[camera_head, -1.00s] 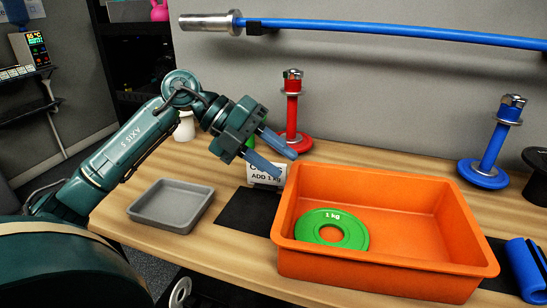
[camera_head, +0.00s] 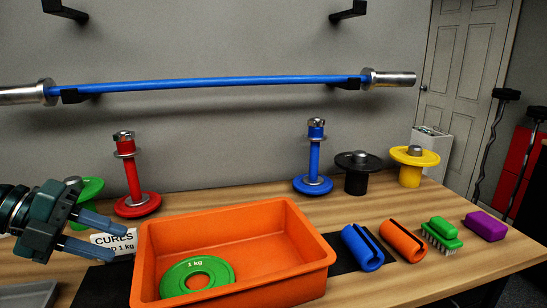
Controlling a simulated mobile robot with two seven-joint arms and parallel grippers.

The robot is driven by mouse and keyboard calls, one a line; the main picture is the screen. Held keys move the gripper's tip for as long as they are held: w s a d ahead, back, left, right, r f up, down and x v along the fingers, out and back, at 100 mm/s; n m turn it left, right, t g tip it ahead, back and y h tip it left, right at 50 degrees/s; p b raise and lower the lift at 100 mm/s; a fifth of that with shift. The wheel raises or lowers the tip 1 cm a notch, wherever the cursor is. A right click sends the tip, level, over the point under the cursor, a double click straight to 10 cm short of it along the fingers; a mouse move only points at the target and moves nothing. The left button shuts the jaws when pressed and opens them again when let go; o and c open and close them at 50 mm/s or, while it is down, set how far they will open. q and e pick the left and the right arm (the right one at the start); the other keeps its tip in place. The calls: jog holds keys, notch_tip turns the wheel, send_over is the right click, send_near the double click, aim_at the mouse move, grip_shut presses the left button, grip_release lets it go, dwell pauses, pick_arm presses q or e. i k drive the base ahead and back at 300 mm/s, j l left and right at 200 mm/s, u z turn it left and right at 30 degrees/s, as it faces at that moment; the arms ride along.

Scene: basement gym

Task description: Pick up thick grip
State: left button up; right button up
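Two thick grips lie on the wooden bench right of the orange bin: a blue one (camera_head: 362,248) and an orange one (camera_head: 403,242). Each is a short roll with a dark slit along it. My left gripper (camera_head: 114,241) is at the far left, left of the bin, close to the white "CURLS" card. Its two blue-grey fingers are apart with nothing between them. It is far from both grips. My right gripper is out of view.
The orange bin (camera_head: 300,265) holds a green 1 kg plate (camera_head: 190,276). Red (camera_head: 138,205) and blue (camera_head: 313,184) weight stands are behind it. A green brush (camera_head: 442,233) and purple block (camera_head: 486,225) lie right of the grips. A blue barbell (camera_head: 215,84) hangs on the wall.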

aim_at(412, 248)
jog(key=k, duration=1.35)
